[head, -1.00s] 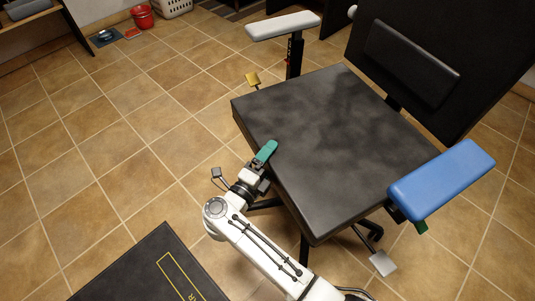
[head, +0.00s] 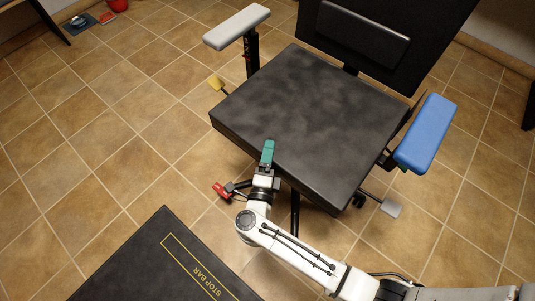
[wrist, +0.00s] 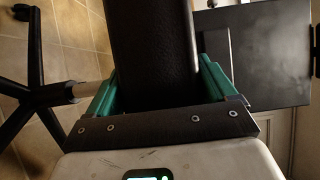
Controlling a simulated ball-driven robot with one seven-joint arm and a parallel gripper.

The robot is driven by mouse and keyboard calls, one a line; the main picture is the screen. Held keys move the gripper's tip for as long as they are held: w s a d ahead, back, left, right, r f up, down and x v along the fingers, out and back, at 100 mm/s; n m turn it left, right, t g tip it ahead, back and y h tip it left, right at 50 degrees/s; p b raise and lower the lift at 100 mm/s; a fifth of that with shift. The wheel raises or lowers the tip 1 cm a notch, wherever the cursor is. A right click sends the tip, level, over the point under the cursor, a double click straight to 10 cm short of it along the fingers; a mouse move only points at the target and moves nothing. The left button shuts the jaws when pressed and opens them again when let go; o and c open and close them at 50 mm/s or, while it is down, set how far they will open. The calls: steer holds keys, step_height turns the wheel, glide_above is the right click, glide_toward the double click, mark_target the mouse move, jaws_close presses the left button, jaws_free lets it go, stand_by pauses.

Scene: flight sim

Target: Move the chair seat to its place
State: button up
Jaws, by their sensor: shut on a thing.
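The chair seat (head: 310,120) is a thick, mottled black square cushion on an office chair in the head view. My gripper (head: 267,154) has teal fingers and is shut on the seat's front edge, left of its middle. One finger lies over the top; the seat hides the lower one. In the wrist view, the dark seat edge (wrist: 155,45) fills the space between both teal fingers. The black backrest (head: 385,35) stands behind the seat. A grey armrest (head: 236,26) is at the left and a blue armrest (head: 426,132) at the right.
A black mat marked "STOP BAR" (head: 150,265) lies at lower left. A red piece (head: 221,190) shows beside my wrist. Tiled floor (head: 100,140) is clear at left. A red bucket (head: 117,4) stands far back.

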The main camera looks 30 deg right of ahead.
steer(key=o, duration=1.3)
steer(key=p+v, duration=0.1)
steer(key=v, duration=0.9)
steer(key=shift+s+a, duration=0.25)
steer(key=shift+s, duration=0.1)
